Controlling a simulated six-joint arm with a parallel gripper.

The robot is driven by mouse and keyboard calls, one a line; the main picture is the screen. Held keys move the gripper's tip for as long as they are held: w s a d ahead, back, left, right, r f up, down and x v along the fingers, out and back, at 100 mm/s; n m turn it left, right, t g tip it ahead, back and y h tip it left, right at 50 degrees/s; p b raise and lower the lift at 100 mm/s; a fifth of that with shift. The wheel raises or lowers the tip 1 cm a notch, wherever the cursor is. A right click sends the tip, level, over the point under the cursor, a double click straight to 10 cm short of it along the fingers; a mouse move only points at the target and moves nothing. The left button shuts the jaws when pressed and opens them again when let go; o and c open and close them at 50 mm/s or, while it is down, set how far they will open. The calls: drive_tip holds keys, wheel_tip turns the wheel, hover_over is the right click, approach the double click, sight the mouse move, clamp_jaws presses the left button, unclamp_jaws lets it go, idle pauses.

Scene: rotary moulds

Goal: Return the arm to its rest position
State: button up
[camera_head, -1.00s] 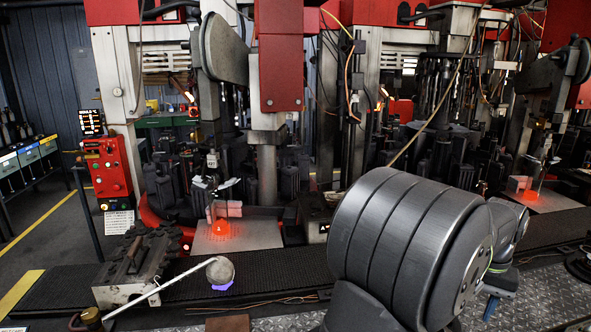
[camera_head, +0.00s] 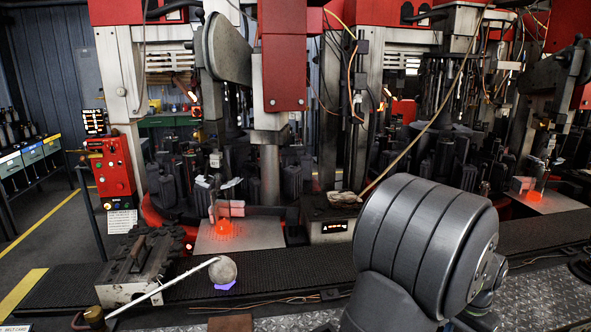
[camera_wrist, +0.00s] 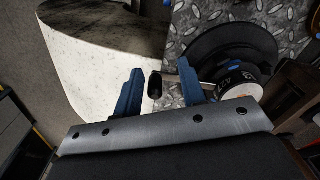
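My gripper (camera_wrist: 160,88) shows in the wrist view as two blue fingers set apart on a grey mounting plate. It is open, and I see nothing clamped between the fingers. A small dark rounded end (camera_wrist: 154,85) shows in the gap, apparently beyond the fingers; I cannot tell what it belongs to. In the head view my dark grey arm link (camera_head: 415,245) fills the lower right, and my gripper is hidden or out of frame there.
Red machines stand behind.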

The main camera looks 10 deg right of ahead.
drive_tip(key=m, duration=0.1)
drive_tip(key=a+m, duration=0.1)
drive_tip(key=m, duration=0.1)
drive_tip(key=w+m, duration=0.1)
drive_tip(key=m, duration=0.1)
drive_tip(key=shift+a, duration=0.35)
drive_tip(key=shift+r, duration=2.65)
drive_tip(key=shift+w, duration=0.1)
drive_tip(key=s+a+r+n+t+h, duration=0.1)
drive_tip(key=a+r+n, duration=0.2)
drive_tip(key=a, duration=0.8)
drive_tip(key=s+a+r+n+t+h, duration=0.1)
drive_tip(key=s+a+r+n, duration=0.15)
drive_tip(key=a, duration=0.75)
drive_tip(key=s+a+f+n+t, duration=0.1)
drive_tip(key=s+a+f+n, duration=0.2)
drive_tip(key=a, duration=0.4)
drive_tip(key=s+a+f+n+t, duration=0.2)
drive_tip(key=s+a+n, duration=0.3)
drive_tip(key=a, duration=0.2)
drive_tip(key=shift+s+a+f, duration=0.2)
drive_tip(key=shift+s+f, duration=0.05)
drive_tip(key=shift+f, duration=0.15)
